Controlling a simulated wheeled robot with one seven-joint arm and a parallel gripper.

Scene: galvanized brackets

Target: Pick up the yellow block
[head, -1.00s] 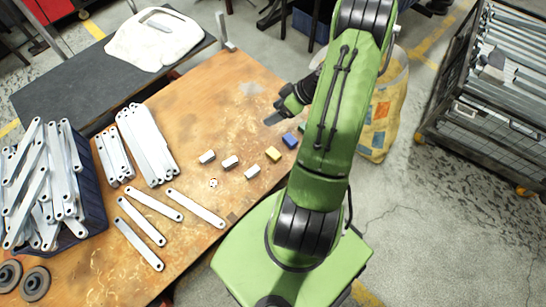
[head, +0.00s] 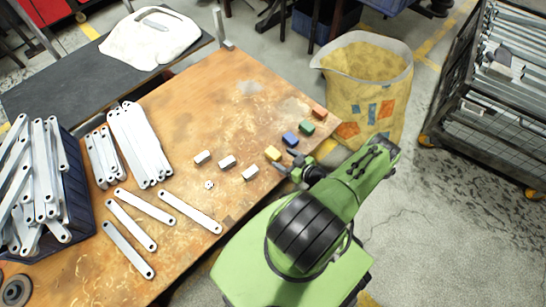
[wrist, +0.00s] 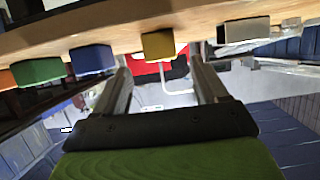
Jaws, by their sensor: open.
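The yellow block (head: 272,153) sits on the wooden table near its right edge, between a white block and a blue block. My gripper (head: 287,168) is just beside it, at the table edge, on the near-right side. In the wrist view the yellow block (wrist: 158,46) shows in line with the gap between the two fingers, beyond their tips. My gripper (wrist: 160,72) is open and nothing is between its fingers.
A blue block (head: 290,139), a green block (head: 306,127) and an orange block (head: 319,112) lie to the right. White blocks (head: 250,173) lie left. Metal brackets (head: 137,142) cover the table's left. A yellow bag (head: 365,95) stands beyond the table.

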